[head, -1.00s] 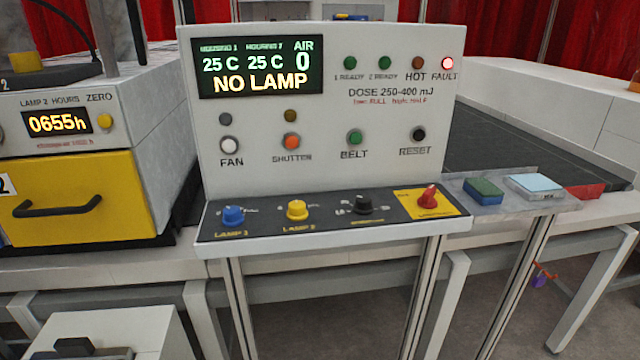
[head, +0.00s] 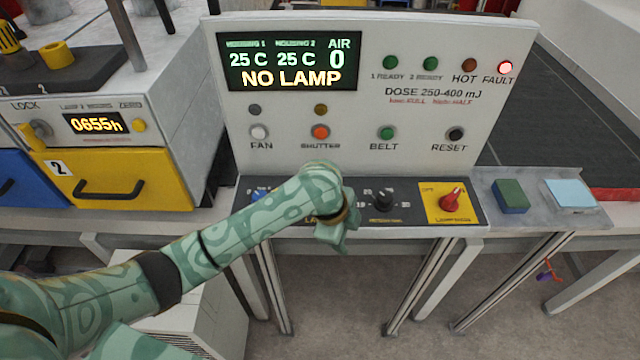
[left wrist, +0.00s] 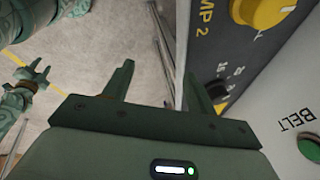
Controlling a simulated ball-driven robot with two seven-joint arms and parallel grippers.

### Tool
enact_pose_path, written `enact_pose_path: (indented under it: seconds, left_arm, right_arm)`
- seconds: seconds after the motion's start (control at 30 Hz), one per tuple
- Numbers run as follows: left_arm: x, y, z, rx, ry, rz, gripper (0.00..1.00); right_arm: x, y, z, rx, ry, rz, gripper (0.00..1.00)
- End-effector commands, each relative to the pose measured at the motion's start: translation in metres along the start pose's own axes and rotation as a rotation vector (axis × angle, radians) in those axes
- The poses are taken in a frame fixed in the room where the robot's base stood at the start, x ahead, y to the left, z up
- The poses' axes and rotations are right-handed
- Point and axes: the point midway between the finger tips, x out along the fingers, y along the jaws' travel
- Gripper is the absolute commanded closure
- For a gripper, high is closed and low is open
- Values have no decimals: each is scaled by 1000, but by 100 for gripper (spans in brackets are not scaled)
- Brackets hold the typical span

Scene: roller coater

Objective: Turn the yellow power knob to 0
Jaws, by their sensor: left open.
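The yellow lamp 2 knob (left wrist: 262,12) shows at the top right of the left wrist view, on the dark panel strip. In the head view my left arm hides it. Its pointer setting cannot be read. My left gripper (head: 337,238) is at the front edge of the strip; its open, empty fingers (left wrist: 155,85) show in the left wrist view, apart from the yellow knob. One finger is close to the black knob (left wrist: 216,92) in that view. My right gripper (left wrist: 34,75) shows at the left of the left wrist view, open and empty, away from the panel.
The blue knob (head: 262,194) is left of my gripper, partly covered by my arm. The black knob (head: 384,199) and red knob (head: 451,198) are to the right. The upright panel (head: 365,110) with buttons stands behind. Its display (head: 290,62) reads NO LAMP.

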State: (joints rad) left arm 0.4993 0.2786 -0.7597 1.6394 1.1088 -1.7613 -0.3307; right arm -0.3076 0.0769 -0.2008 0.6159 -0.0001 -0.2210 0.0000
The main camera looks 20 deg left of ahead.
Motion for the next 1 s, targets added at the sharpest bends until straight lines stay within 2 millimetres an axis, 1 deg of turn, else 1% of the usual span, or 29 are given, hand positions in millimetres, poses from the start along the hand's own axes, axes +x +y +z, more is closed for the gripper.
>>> enact_pose_path:
  seconds: [0.03, 0.07, 0.17, 0.27, 0.3, 0.4, 0.5, 0.57, 0.67, 0.77, 1.0]
  left_arm:
    - [-12, -15, 1, 54, -17, 18, 43]
    - [-18, -22, 1, 94, -29, 37, 43]
    - [-46, -49, 8, 216, -73, 110, 43]
    - [-83, -77, 22, 318, -126, 184, 43]
    - [-99, -88, 28, 347, -142, 210, 43]
    - [-132, -108, 41, 394, -172, 259, 43]
    - [-152, -118, 48, 416, -183, 284, 43]
    - [-155, -119, 50, 421, -185, 293, 43]
    - [-146, -117, 54, 423, -184, 299, 43]
    - [-128, -112, 58, 423, -182, 299, 43]
    - [-68, -97, 72, 421, -181, 298, 43]
  right_arm:
    - [-3, 0, -1, 0, 1, 0, 64]
    - [-4, 0, -2, 0, 2, 0, 64]
    - [-9, 1, -6, 0, 8, 2, 64]
    - [-13, 2, -10, 0, 13, 3, 64]
    - [-15, 2, -10, 0, 14, 3, 64]
    - [-18, 3, -11, 0, 15, 3, 64]
    - [-19, 3, -11, 0, 15, 4, 64]
    - [-18, 4, -11, 0, 15, 4, 64]
    - [-15, 4, -10, 0, 15, 5, 64]
    - [-10, 5, -9, 0, 14, 6, 64]
    - [4, 6, -6, 0, 11, 8, 64]
